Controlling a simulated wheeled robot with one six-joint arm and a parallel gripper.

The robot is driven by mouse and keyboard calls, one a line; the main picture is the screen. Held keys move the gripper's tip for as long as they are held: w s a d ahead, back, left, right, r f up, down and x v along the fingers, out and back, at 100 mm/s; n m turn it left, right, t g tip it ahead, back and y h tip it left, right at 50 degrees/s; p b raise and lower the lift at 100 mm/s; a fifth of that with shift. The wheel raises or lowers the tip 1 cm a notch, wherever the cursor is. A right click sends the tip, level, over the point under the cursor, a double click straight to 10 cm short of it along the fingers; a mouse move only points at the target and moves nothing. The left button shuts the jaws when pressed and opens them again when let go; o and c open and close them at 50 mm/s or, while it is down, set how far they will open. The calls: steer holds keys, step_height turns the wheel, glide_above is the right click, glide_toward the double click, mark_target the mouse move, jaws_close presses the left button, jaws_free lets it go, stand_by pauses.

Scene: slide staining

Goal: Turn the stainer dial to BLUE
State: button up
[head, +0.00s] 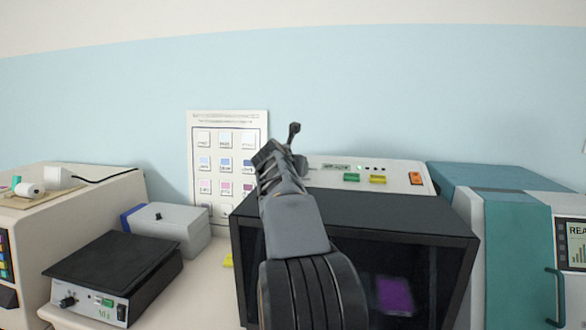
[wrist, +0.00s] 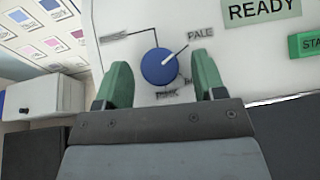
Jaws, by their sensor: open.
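The stainer (head: 405,180) has a cream top panel with coloured buttons, above a dark-windowed front. Its round blue dial (wrist: 157,68) shows in the wrist view, with a white pointer aimed up-right at the PALE label (wrist: 200,33). Other labels around the dial are too blurred to read surely; one is at the upper left (wrist: 113,36) and others sit below and to the lower right. My gripper (wrist: 162,62) is open, its green fingers apart on the left and right of the dial, with visible gaps. In the head view my arm hides the dial.
A READY display (wrist: 262,10) and a green button (wrist: 305,44) are right of the dial. A wall chart (head: 228,125) stands behind. A grey box (head: 185,232) and a black-topped device (head: 110,268) are at left; a teal machine (head: 515,235) is at right.

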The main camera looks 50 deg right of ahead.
steer(key=c, duration=0.9)
steer(key=shift+m, duration=0.3)
steer(key=m+g, duration=0.1)
steer(key=m+g+p, duration=0.2)
steer(key=shift+w+a+r+m+h, duration=0.1)
steer(key=shift+w+r+m+h, duration=0.2)
steer(key=shift+h, duration=0.1)
steer(key=m+g+p, duration=0.1)
steer(key=m+p, duration=0.1)
steer(key=m+g+p, duration=0.2)
steer(key=p, duration=0.1)
steer(key=shift+w+r, duration=0.15)
steer(key=m+g+p, duration=0.2)
steer(key=shift+w+m+y, duration=0.1)
steer(key=shift+m+y, duration=0.2)
steer(key=shift+y, duration=0.1)
steer(key=shift+f+m+g+y+p, duration=0.3)
steer(key=shift+m+g+y+p, duration=0.4)
steer(key=shift+m, duration=0.5)
steer(key=shift+w, duration=0.1)
